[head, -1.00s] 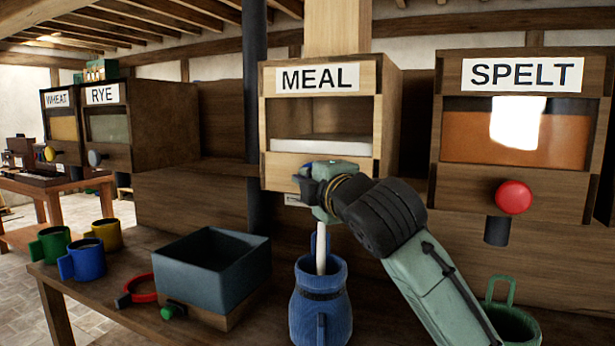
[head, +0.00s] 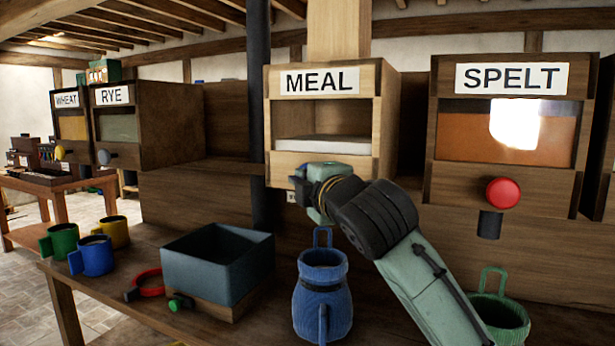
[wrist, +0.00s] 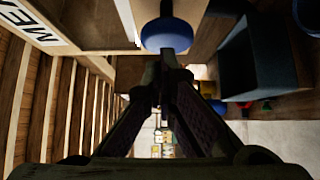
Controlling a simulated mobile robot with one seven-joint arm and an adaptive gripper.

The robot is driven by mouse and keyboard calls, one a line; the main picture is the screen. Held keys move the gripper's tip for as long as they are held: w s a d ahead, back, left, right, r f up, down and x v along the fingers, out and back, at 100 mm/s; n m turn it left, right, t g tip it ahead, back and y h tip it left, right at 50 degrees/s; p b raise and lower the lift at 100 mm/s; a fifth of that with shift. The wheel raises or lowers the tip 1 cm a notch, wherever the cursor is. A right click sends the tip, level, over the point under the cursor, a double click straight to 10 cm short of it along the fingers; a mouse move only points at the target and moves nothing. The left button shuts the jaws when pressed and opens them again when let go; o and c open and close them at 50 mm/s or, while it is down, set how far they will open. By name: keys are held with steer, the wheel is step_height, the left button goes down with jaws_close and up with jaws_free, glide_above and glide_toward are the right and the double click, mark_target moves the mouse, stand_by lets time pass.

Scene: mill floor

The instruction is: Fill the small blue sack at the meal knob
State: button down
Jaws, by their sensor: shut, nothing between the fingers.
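The small blue sack (head: 322,305) stands upright on the bench below the meal bin (head: 325,159), with its mouth and loop handle up. How full it is inside cannot be seen. A low white layer of meal (head: 322,143) shows in the bin window. The blue meal knob (wrist: 165,34) is just ahead of my fingertips in the wrist view. My gripper (wrist: 172,62) is shut and empty, its tips close to or touching the knob. In the head view my gripper (head: 303,188) is at the bin's lower front, and my wrist hides the spout. No stream is visible above the sack.
A dark open box (head: 218,268) stands left of the sack, with a red ring (head: 147,282) and several mugs (head: 92,255) beyond. A green sack (head: 500,318) is at right, below the spelt bin (head: 502,130) and its red knob (head: 503,193).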

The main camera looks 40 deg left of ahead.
steer(key=b+v, duration=0.3)
steer(key=v, duration=0.7)
steer(key=shift+s, duration=0.25)
